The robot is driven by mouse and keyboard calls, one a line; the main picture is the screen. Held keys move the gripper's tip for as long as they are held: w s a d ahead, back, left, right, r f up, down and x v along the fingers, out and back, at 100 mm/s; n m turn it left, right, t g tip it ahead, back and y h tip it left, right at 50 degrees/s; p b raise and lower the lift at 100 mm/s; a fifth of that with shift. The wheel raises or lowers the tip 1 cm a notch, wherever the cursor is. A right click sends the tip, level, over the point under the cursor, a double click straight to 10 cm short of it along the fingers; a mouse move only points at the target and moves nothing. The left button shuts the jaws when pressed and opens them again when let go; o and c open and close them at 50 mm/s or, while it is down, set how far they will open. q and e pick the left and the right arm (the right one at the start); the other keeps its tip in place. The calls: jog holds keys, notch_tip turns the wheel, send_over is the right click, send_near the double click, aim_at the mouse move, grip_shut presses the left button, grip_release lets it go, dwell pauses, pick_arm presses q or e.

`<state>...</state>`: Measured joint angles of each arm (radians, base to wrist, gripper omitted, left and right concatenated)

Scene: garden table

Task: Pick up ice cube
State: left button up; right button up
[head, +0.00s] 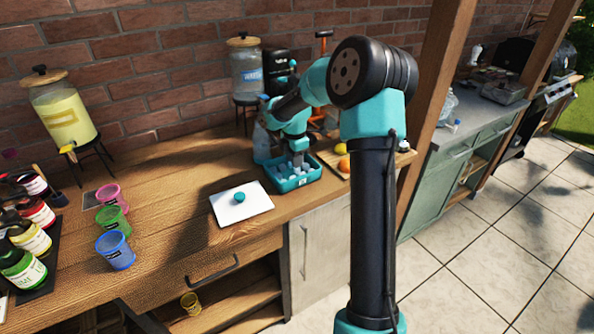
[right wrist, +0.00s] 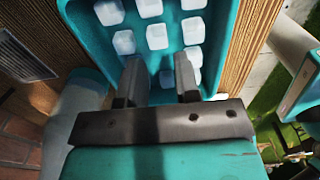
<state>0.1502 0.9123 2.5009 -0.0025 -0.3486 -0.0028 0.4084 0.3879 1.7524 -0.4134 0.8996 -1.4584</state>
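Several pale ice cubes (right wrist: 157,36) lie in a teal tray (right wrist: 216,40) on the wooden table. The tray also shows in the head view (head: 309,181), near the table's front edge. My right gripper (head: 299,165) points down into the tray. In the right wrist view its two fingers (right wrist: 160,85) are apart, with cubes visible ahead of and near the tips. I cannot tell whether the fingers touch any cube. My left gripper is not in view.
A white board with a teal knob (head: 241,204) lies left of the tray. Pink, green and blue cups (head: 115,250) and several bottles (head: 25,240) stand at the left. A cutting board with fruit (head: 342,160) is right of the tray. Drink dispensers (head: 62,115) stand behind.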

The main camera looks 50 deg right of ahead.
jog(key=shift+f, duration=2)
jog(key=shift+c, duration=0.3)
grip_shut()
notch_tip(320, 180, up, 10)
jog(key=shift+w, duration=0.1)
